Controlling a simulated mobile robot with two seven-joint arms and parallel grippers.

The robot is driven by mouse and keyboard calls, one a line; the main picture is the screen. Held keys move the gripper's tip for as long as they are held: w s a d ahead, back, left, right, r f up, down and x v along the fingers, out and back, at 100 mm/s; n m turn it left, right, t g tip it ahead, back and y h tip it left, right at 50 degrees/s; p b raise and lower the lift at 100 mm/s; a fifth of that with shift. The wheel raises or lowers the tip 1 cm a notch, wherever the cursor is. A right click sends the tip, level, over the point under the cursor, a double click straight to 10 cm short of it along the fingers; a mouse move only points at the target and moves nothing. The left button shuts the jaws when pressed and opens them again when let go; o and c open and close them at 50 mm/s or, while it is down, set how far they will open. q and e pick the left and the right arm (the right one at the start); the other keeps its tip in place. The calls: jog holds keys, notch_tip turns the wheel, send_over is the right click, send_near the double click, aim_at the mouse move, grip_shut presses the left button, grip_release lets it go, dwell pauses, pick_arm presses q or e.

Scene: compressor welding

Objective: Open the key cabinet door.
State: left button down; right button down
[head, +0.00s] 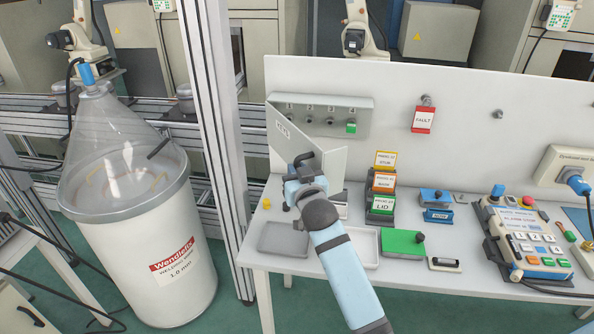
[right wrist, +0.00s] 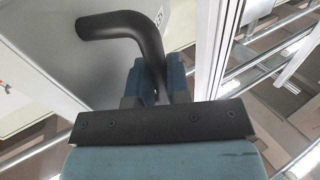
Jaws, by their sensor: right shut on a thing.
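The key cabinet (head: 366,104) is a shallow grey box on the white back panel. Its numbered hooks 1 to 4 show, and a green tag hangs below the 4. The cabinet door (head: 278,124), marked KEYS, stands swung out toward me at the cabinet's left side. My right gripper (head: 303,178) is at the door's near edge, shut on the black bent door handle (head: 303,157). In the right wrist view the fingers (right wrist: 156,82) close around the handle (right wrist: 118,24) beside the grey door face (right wrist: 60,55). My left gripper is out of view.
Below the door are a grey tray (head: 284,238) and a green block (head: 403,243). Labelled holders (head: 383,182) stand to the right, with a control box (head: 530,240) beyond. A metal post (head: 215,130) and a white drum (head: 150,250) stand left of the table.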

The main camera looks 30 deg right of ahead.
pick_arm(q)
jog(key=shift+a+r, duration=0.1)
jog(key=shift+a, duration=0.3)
pick_arm(e)
jog(key=shift+w+a, duration=0.1)
jog(key=shift+a, duration=0.3)
jog(key=c, duration=1.1)
grip_release()
jog(key=shift+r, duration=0.1)
